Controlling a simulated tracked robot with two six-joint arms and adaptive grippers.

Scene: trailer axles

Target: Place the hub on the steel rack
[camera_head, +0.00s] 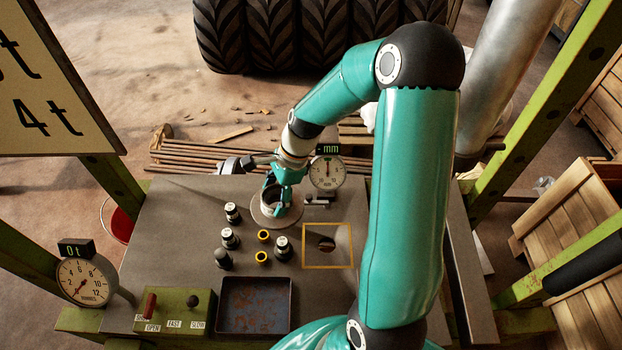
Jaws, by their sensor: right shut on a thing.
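The hub (265,217) is a grey metal piece with a wide round flange and a raised hollow collar. It is at the back middle of the grey worktop. My right gripper (277,203) is shut on the hub's collar from above. I cannot tell whether the flange touches the worktop. A stack of long steel bars (195,158) lies behind the worktop at the left; I cannot tell whether this is the steel rack. My left gripper is not in view.
Several small dark and silver cylinders (229,238) and yellow rings (263,236) stand in front of the hub. A dark tray (254,305) and a control box (172,311) are at the front. A dial gauge (326,173) stands behind. A yellow square outline (328,266) surrounds a hole.

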